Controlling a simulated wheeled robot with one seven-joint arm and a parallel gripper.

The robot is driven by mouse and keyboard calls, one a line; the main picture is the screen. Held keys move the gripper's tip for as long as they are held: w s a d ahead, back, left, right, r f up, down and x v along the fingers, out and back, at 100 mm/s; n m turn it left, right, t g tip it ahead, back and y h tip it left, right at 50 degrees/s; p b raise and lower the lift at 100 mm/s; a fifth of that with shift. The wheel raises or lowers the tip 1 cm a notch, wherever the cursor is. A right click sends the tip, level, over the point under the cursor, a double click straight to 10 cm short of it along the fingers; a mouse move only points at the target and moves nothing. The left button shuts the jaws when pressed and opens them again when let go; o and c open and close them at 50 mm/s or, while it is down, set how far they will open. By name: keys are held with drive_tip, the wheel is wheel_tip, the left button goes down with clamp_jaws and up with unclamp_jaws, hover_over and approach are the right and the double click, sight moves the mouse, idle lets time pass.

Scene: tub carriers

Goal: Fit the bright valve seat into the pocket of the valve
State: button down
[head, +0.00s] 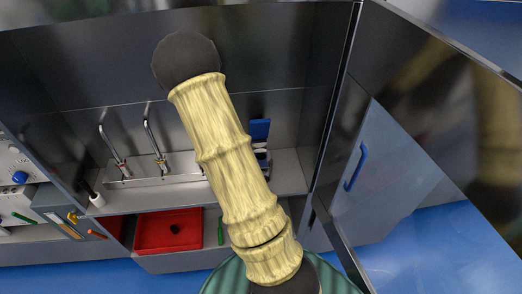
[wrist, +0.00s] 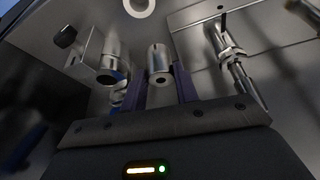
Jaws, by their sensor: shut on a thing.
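In the wrist view my gripper (wrist: 159,76) has its two purple fingers on either side of a shiny metal cylinder with a dark hole in its end, which looks like the bright valve seat (wrist: 158,58). The gripper is shut on it. To its left is a metal block with a round, bored barrel, which may be the valve (wrist: 107,62); the seat and this barrel look apart. Its pocket cannot be told clearly. In the head view my arm hides the gripper and the seat.
In the head view a bar with two bent pipes (head: 152,170) stands on the steel shelf, left of my arm. A red tray (head: 151,231) lies below it. A blue part (head: 260,130) shows right of the arm. An open door (head: 390,165) stands at right. A pipe fitting (wrist: 232,52) is right of the fingers.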

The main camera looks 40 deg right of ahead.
drive_tip(key=s+d+p, duration=0.1)
drive_tip(key=d, duration=0.3)
drive_tip(key=s+d+p, duration=0.1)
drive_tip(key=d+p, duration=0.1)
drive_tip(key=d, duration=0.2)
drive_tip(key=s+d+p, duration=0.1)
drive_tip(key=d, duration=0.3)
drive_tip(key=shift+s+r, duration=0.1)
drive_tip(key=shift+s, duration=0.05)
drive_tip(key=shift+f+p, duration=0.9)
drive_tip(key=shift+f, duration=0.9)
drive_tip(key=shift+s+f+b, duration=0.1)
drive_tip(key=shift+f+b, duration=0.2)
drive_tip(key=shift+b, duration=0.05)
